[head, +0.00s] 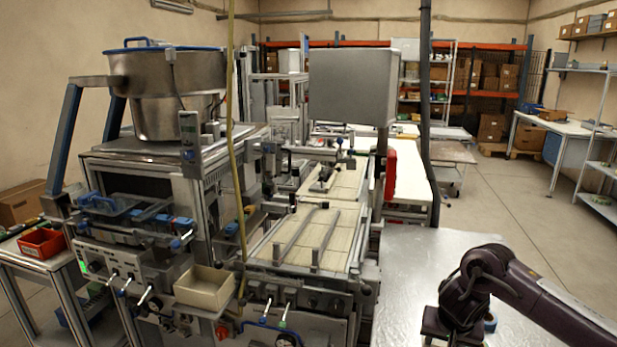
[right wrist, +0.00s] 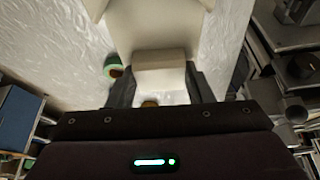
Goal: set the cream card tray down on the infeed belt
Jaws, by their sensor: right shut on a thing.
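In the right wrist view a cream thing, taken as the card tray (right wrist: 157,25), has a block-like part between the two fingers of my right gripper (right wrist: 160,88), which is shut on it. In the head view my right gripper (head: 452,328) is low at the bottom edge, over the shiny worktable; the held tray cannot be made out there. The belt section with a cream surface and two metal rails, apparently the infeed belt (head: 309,240), lies left of the gripper, across the worktable's left edge. My left gripper is not in view.
The shiny worktable (head: 410,265) is mostly bare. A blue ring (head: 491,323) lies beside my gripper. A green reel (right wrist: 112,64) shows in the wrist view. An open cream box (head: 205,287) sits at the machine's front.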

